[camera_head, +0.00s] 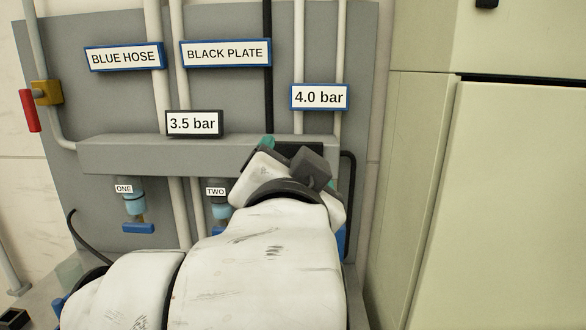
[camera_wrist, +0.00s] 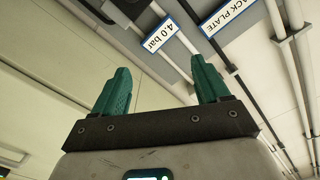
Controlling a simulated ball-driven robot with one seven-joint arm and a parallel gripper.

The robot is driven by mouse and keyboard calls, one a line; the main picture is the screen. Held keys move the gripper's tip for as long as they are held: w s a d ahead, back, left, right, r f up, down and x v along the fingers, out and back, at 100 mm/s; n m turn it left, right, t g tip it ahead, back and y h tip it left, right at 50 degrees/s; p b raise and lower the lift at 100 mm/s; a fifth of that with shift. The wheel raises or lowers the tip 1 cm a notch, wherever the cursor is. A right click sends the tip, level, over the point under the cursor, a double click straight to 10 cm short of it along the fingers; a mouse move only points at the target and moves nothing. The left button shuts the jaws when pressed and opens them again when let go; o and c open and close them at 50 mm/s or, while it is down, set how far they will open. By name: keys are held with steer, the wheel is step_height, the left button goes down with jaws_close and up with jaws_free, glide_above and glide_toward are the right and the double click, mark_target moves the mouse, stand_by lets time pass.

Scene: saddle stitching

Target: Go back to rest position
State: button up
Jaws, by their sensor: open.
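My gripper (camera_wrist: 160,88) shows in the wrist view with its two green fingers spread wide apart and nothing between them. In the head view my white arm reaches up from the bottom toward the grey panel (camera_head: 100,90), and its wrist hides part of the grey horizontal bar (camera_head: 110,157). Only a bit of green finger shows there, so the gap between the gripper and the bar cannot be told. The "4.0 bar" sign (camera_head: 319,97) is just above the wrist in the head view. It also shows beyond the fingers in the wrist view (camera_wrist: 160,35).
Blue fittings labelled ONE (camera_head: 135,205) and TWO (camera_head: 218,205) hang below the bar, the second partly hidden by my arm. A "3.5 bar" sign (camera_head: 194,123) stands on the bar. A red-handled yellow valve (camera_head: 47,92) is at left. A pale cabinet (camera_head: 500,200) stands at right.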

steer(key=d+f+n+g, duration=0.3)
steer(key=d+f, duration=0.6)
steer(key=f, duration=0.5)
steer(key=d+f+n+g, duration=0.25)
steer(key=d+f, duration=0.75)
steer(key=f, duration=0.5)
steer(key=s+d+f+g+b, duration=0.2)
steer(key=s+f+g, duration=0.1)
steer(key=s+f, duration=0.7)
steer(key=s+d+f+n+g+b, duration=0.1)
steer(key=s+d+f+g, duration=0.2)
steer(key=s+f, duration=0.7)
steer(key=s+d+f+g+b, duration=0.2)
steer(key=s+f+g, duration=0.3)
steer(key=s+f, duration=0.5)
steer(key=shift+d+f+y+b, duration=0.35)
steer(key=shift+d+y, duration=0.05)
steer(key=shift+d, duration=0.35)
steer(key=shift+s+n+g, duration=0.1)
steer(key=shift+n+g, duration=0.15)
stand_by(1.1)
